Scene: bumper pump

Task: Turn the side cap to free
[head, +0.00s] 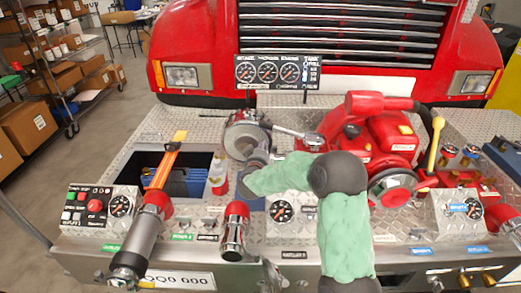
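A large round silver fitting (240,133) stands on the diamond-plate deck in front of the red truck. A silver lever (294,132) reaches out to its right. I cannot tell for certain which part is the side cap. My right arm, in a green sleeve, bends left across the deck. My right gripper (256,158) is at the lower front side of the fitting, close to it. Its fingers are small and partly hidden, so I cannot tell if it touches or grips anything. My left gripper is not clearly in view.
A red pump engine (376,135) stands right of the fitting. Silver couplings with red ends (235,228) (140,240) stick up at the front. A gauge board (271,72) stands behind. An open bay with a blue case (182,182) lies left.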

